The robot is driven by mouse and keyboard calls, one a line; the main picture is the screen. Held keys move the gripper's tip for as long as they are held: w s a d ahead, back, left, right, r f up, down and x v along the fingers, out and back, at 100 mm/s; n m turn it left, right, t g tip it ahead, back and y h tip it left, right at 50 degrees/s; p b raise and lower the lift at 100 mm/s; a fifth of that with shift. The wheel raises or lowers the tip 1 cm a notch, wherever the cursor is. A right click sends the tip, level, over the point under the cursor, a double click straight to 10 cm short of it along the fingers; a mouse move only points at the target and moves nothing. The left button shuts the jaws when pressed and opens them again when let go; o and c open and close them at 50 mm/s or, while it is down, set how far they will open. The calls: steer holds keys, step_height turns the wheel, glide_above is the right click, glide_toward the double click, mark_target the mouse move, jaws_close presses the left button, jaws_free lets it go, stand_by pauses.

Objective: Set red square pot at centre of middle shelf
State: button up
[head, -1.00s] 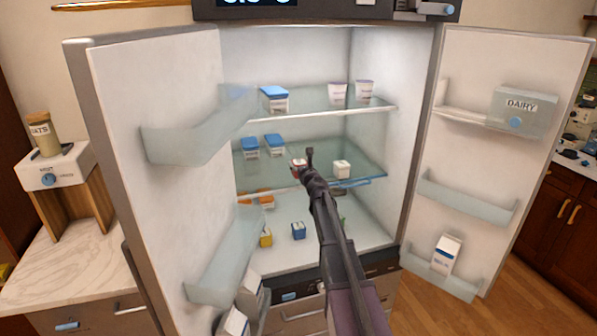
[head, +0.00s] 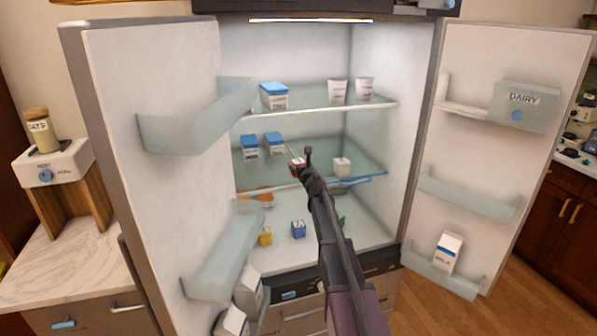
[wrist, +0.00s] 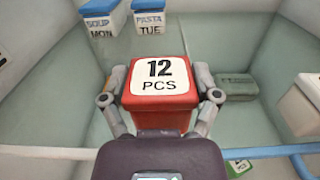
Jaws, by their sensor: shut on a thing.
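The red square pot (wrist: 158,103) has a white lid label reading "12 PCS" in the wrist view. My gripper (wrist: 160,84) is shut on it, one finger against each side. In the head view the pot (head: 296,167) is at the front part of the middle shelf (head: 269,172), left of a small white pot (head: 342,166). My gripper (head: 307,170) partly hides it there. The pot looks about level; its underside is hidden, so I cannot tell whether it touches the glass.
Two blue-lidded tubs (wrist: 101,17) marked SOUP MON and PASTA TUE stand behind. A grey-green box (wrist: 237,87) lies at the back right. A blue bar (wrist: 270,151) runs along the front. The top shelf (head: 315,107) is above; open doors (head: 150,190) flank the fridge.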

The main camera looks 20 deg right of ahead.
steer(key=shift+f+b, duration=0.45)
steer(key=shift+f, duration=0.35)
steer(key=o, duration=1.1)
steer(key=shift+f, duration=0.1)
steer(key=s, duration=1.2)
steer(key=shift+d, duration=0.1)
